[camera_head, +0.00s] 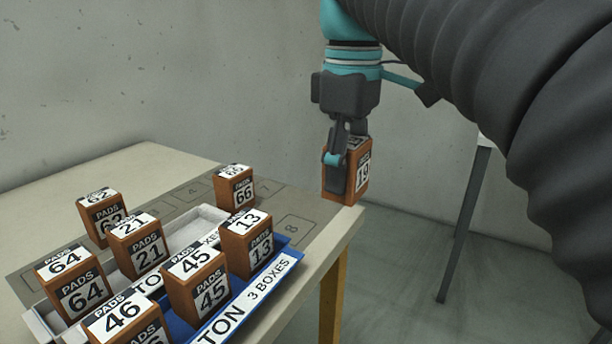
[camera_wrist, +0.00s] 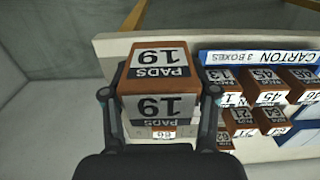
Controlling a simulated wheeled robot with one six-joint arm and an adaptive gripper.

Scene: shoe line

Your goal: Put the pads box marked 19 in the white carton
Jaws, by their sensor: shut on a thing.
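My gripper (camera_head: 341,176) is shut on the orange-brown pads box marked 19 (camera_head: 363,173) and holds it upright, beside the table's far right corner. In the wrist view my gripper (camera_wrist: 159,91) has a finger on either side of box 19 (camera_wrist: 157,82), whose top and one side show the number. The white carton (camera_head: 190,231) is on the table, lower left of my gripper. Boxes 64 (camera_head: 83,294) and 21 (camera_head: 150,252) stand in it, and its far right end looks empty. Boxes in front hide part of it.
The blue carton (camera_head: 287,259) lies along the white one's near side, holding boxes 46 (camera_head: 140,334), 45 (camera_head: 211,294) and 13 (camera_head: 261,251). Boxes 62 (camera_head: 109,219) and 66 (camera_head: 243,195) stand on the grey numbered mat (camera_head: 292,231). The mat near mark 8 is clear.

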